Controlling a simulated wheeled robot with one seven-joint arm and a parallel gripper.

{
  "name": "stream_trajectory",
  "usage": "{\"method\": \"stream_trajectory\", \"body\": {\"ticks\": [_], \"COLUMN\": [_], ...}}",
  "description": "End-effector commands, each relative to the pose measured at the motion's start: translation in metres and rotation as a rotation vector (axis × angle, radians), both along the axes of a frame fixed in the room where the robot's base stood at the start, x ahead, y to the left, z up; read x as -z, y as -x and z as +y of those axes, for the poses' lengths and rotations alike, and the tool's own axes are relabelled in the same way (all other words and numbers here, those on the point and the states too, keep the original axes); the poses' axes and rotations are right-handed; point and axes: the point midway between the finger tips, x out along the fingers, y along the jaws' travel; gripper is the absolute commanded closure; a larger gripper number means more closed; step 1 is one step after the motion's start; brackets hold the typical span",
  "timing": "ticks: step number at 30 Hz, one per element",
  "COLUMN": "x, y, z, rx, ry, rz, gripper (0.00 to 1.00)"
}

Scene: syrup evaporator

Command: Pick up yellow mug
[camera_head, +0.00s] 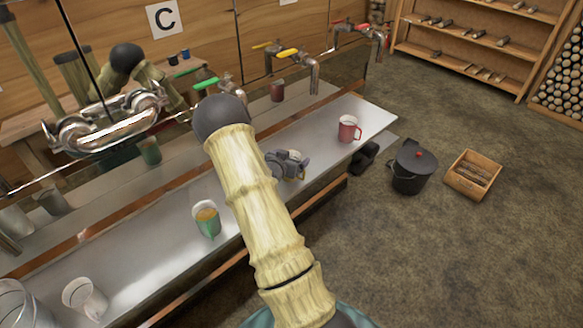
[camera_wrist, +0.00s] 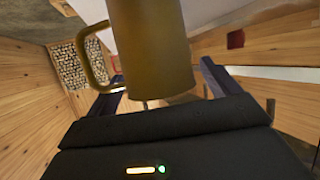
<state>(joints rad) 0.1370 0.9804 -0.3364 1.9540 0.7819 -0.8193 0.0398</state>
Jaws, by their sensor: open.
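The yellow mug (camera_wrist: 150,45), a dull olive-yellow, fills the upper middle of the wrist view, with its handle on the left. Its top is cut off by the frame edge. My gripper (camera_wrist: 160,84) is open, with one dark finger on each side of the mug and a gap showing beside it. I cannot tell how deep the mug sits between the fingers. In the head view my gripper (camera_head: 291,165) is low over the metal counter, partly behind my arm.
On the counter (camera_head: 155,262) stand a green mug (camera_head: 207,222), a red mug (camera_head: 347,129) and a white cup (camera_head: 84,298). Taps with coloured handles (camera_head: 300,62) line the back. A black pot (camera_head: 411,168) and a wooden crate (camera_head: 472,178) stand on the floor.

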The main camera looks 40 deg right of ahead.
Motion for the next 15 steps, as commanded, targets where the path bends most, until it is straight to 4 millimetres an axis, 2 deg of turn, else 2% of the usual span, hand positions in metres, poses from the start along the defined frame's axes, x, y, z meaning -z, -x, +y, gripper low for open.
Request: {"method": "stream_trajectory", "body": {"ticks": [4,15], "x": [0.0052,0.0056], "y": [-0.0058,-0.006], "z": [-0.0107,-0.0109], "rx": [0.0,-0.001], "ry": [-0.001,-0.001], "rz": [0.0,0.0], "gripper": [0.12,0.12]}}
